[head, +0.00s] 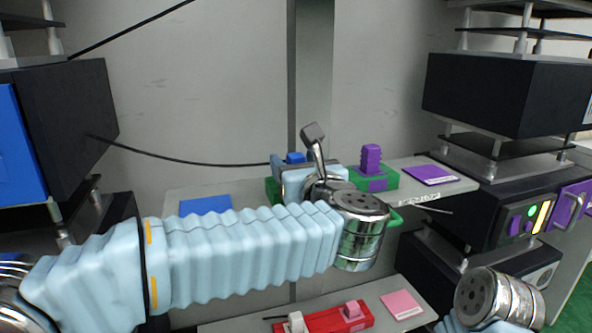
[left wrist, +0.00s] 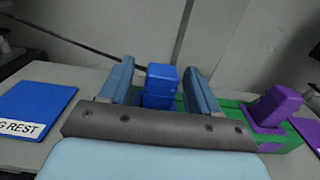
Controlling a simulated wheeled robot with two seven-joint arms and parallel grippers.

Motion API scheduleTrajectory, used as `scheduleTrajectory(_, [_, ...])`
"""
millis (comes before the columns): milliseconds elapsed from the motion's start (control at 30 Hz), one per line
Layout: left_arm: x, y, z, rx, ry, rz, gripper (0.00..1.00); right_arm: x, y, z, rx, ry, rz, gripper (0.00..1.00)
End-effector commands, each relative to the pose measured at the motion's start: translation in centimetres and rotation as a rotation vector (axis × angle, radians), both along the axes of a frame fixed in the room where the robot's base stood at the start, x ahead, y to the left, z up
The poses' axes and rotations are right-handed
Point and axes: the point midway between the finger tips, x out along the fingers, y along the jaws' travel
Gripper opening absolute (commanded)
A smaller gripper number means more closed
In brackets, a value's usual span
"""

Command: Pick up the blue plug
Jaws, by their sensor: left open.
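The blue plug (left wrist: 161,84) stands upright between the two light-blue fingers of my left gripper (left wrist: 159,72) in the left wrist view. The gripper is open, with a finger on each side of the plug and visible gaps between. In the head view only the top of the blue plug (head: 295,157) shows; my left gripper (head: 308,178) and wrist hide the rest. The plug's lower part and its seat are hidden behind the gripper's grey palm edge. My right gripper is not in view; only chrome joints of that arm show at lower right.
A purple plug (left wrist: 275,107) stands on the green base (left wrist: 236,105) to the right. A blue pad (left wrist: 36,104) lies left, a purple pad (head: 430,175) right. A lower shelf holds a red fixture (head: 338,320) and a pink pad (head: 402,305). Dark equipment boxes (head: 505,95) flank the shelf.

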Motion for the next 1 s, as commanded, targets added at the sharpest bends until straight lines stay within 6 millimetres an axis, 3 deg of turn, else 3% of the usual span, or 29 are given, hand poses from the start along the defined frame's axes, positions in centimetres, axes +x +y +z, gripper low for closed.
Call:
scheduleTrajectory(133, [1.7,0.5,0.1,0.001,0.000,-0.001,0.62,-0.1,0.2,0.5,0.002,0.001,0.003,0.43])
scheduleTrajectory(400, [2.0,0.6,0.0,0.000,-0.001,-0.002,0.60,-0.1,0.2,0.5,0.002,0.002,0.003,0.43])
scheduleTrajectory(767, [2.0,0.6,0.0,0.000,-0.001,-0.002,0.06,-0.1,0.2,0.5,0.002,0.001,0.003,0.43])
scheduleTrajectory(1000, [1.9,0.6,0.1,0.000,-0.001,-0.002,0.06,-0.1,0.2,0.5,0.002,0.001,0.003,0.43])
